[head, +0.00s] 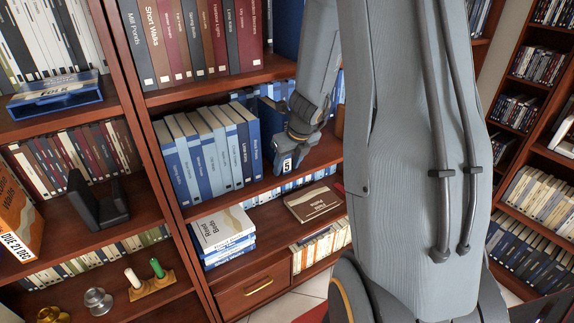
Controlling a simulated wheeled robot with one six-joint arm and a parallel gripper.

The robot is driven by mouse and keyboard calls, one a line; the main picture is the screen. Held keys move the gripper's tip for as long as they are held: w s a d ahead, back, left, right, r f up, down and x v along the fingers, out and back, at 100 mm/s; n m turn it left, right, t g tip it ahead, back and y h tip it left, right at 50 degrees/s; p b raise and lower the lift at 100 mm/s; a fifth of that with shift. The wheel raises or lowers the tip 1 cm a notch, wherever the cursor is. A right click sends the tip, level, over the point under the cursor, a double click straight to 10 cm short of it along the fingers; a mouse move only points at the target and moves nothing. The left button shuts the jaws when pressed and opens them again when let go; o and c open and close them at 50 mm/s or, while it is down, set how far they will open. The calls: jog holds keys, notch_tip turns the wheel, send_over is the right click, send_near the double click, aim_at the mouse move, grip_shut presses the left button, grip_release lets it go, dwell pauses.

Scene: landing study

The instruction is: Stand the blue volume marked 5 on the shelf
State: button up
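The blue volume marked 5 (286,165) is upright at the middle shelf (322,157), with its spine and white number label facing out. It is to the right of a row of blue and pale books (212,150), with a gap between. My gripper (288,137) is at its spine, above the label, and appears shut on it; the fingers hide the upper spine. The volume's foot is at about the height of the board near its front edge. I cannot tell whether it touches the board.
My own arm covers the centre right of the view and hides the shelf's right part. Books fill the shelf above (200,40). Below are a stack of books (222,232) and a flat brown book (313,202). A black bookend (97,205) stands on the left bookcase.

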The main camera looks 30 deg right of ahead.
jog(key=shift+r, duration=0.1)
jog(key=p+v, duration=0.3)
jog(key=v, duration=0.2)
jog(key=shift+r, duration=0.4)
jog(key=s+b, duration=0.4)
jog(key=s, duration=0.8)
jog(key=s+a+r+n+g, duration=0.1)
jog(key=s+a+n, duration=0.3)
jog(key=n, duration=1.3)
jog(key=s+a+r+n+g, duration=0.1)
jog(key=s+a+n+g, duration=0.2)
jog(key=a+n, duration=0.6)
jog(key=s+n, duration=0.1)
jog(key=n, duration=0.7)
jog(key=shift+s+g, duration=0.3)
jog(key=shift+r, duration=0.15)
